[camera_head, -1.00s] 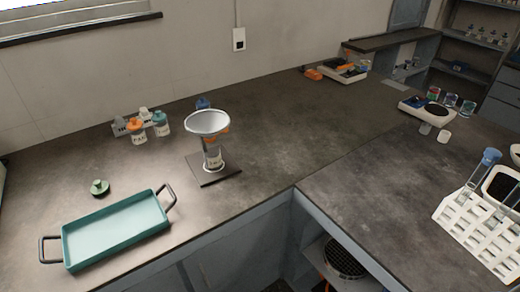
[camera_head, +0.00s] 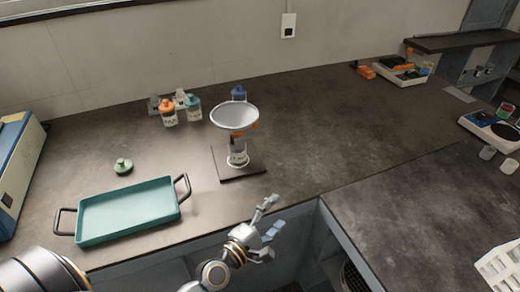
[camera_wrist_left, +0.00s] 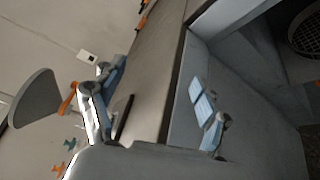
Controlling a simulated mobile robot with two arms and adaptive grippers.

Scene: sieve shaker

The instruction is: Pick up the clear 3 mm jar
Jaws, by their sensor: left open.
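A small clear jar (camera_head: 238,155) with a pale label stands upright under a wide grey funnel (camera_head: 235,116), on a dark square plate (camera_head: 250,168). The label is too small to read. The funnel also shows tilted in the left wrist view (camera_wrist_left: 36,102). Jars with an orange lid (camera_head: 168,112) and a teal lid (camera_head: 193,108) stand at the back left, and a blue-lidded one (camera_head: 238,92) stands behind the funnel. My left gripper (camera_head: 274,224) is open and empty at the counter's front edge, in front of the plate. My right gripper is not in view.
A teal tray (camera_head: 128,212) with dark handles lies at the left front, with a green knobbed object (camera_head: 123,166) behind it. A beige and blue device (camera_head: 18,165) stands at far left. A scale (camera_head: 492,128) stands at right.

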